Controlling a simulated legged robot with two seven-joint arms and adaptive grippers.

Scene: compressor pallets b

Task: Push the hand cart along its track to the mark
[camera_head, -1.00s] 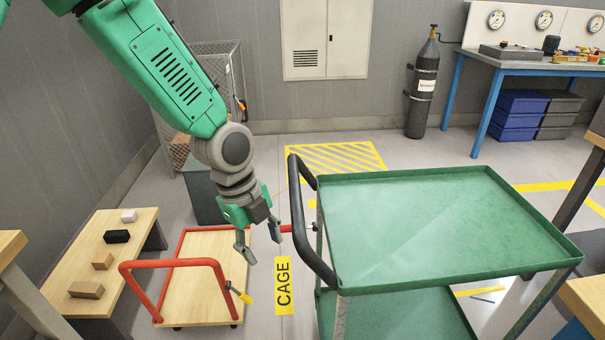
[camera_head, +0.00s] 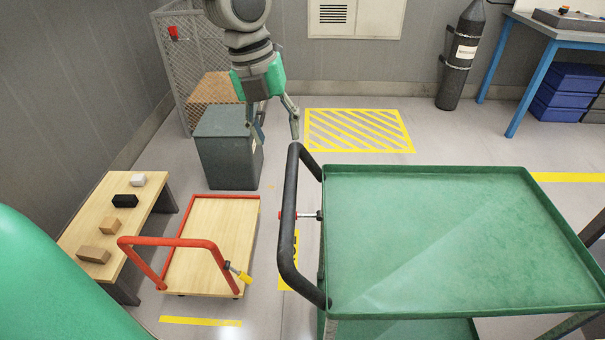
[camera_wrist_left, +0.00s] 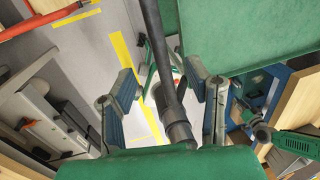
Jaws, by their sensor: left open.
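A green two-shelf cart (camera_head: 440,235) with a black handle (camera_head: 289,215) stands at the right. A low platform cart (camera_head: 222,240) with a wooden deck and a red handle (camera_head: 175,242) stands left of it. I cannot tell which one is the task's cart. My left gripper (camera_head: 277,130) is open, pointing down at the far end of the black handle. In the left wrist view the black handle (camera_wrist_left: 166,75) runs between the open fingers (camera_wrist_left: 162,92), and I see no grip on it. A yellow hatched floor area (camera_head: 358,130) lies beyond. My right gripper is out of view.
A dark bin (camera_head: 228,150) and a mesh cage (camera_head: 190,60) stand behind. A low bench (camera_head: 95,212) with several small blocks is at the left. A gas cylinder (camera_head: 462,55) stands by the wall. A yellow floor stripe (camera_head: 200,321) lies in front of the platform cart.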

